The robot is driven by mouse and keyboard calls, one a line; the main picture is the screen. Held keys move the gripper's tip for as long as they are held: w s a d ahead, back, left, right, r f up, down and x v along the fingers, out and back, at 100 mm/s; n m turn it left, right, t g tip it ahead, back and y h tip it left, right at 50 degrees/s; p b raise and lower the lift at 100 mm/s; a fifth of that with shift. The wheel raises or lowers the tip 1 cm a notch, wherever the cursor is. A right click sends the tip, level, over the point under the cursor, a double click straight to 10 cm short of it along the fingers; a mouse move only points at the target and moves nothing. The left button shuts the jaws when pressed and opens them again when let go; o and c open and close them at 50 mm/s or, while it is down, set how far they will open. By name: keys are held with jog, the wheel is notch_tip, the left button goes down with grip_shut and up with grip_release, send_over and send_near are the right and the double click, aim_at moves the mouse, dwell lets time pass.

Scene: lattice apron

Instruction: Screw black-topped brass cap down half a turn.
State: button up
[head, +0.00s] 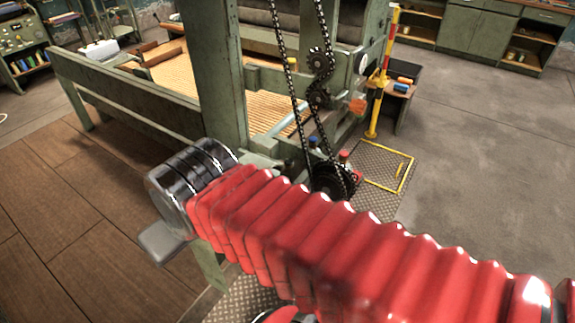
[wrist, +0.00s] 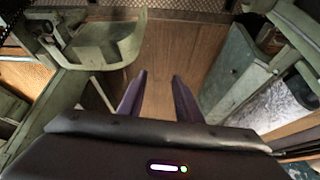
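My gripper (wrist: 160,82) shows in the wrist view with its two dark fingers apart and nothing between them. Wooden floor shows beyond the fingertips. I cannot make out the black-topped brass cap in either view. In the head view my red, ribbed arm covers the lower right part of the machine, and the gripper's fingers are not visible there.
A green machine frame (head: 216,75) with a slatted wooden bed (head: 205,88) stands ahead. A black chain (head: 295,100) runs down its side to a dark wheel (head: 333,182). A yellow-and-red post (head: 381,75) stands behind. Grey floor (head: 490,140) at right is clear.

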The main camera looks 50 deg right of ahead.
jog(key=shift+o, duration=0.7)
jog(key=shift+w, duration=0.15)
jog(key=w+d+f+m+h, duration=0.1)
jog(key=w+d+f, duration=0.3)
jog(key=d, duration=0.4)
jog(key=w+d+f+m+g+h, duration=0.15)
jog(key=w+d+f, duration=0.25)
jog(key=d, duration=0.4)
jog(key=w+d+f+m+h, duration=0.1)
jog(key=w+d+f, duration=0.3)
jog(key=d, duration=0.4)
jog(key=d+f+m+t+h, duration=0.1)
jog(key=d+f+t, duration=0.1)
jog(key=d+f, duration=1)
jog(key=d+f+t+h, duration=0.2)
jog(key=d+f+t, duration=0.1)
jog(key=d+f, duration=0.9)
jog(key=s+d+f+t+h, duration=0.1)
jog(key=s+d+t, duration=0.3)
jog(key=t, duration=0.3)
jog(key=shift+s+f+m, duration=0.25)
jog(key=shift+m, duration=0.1)
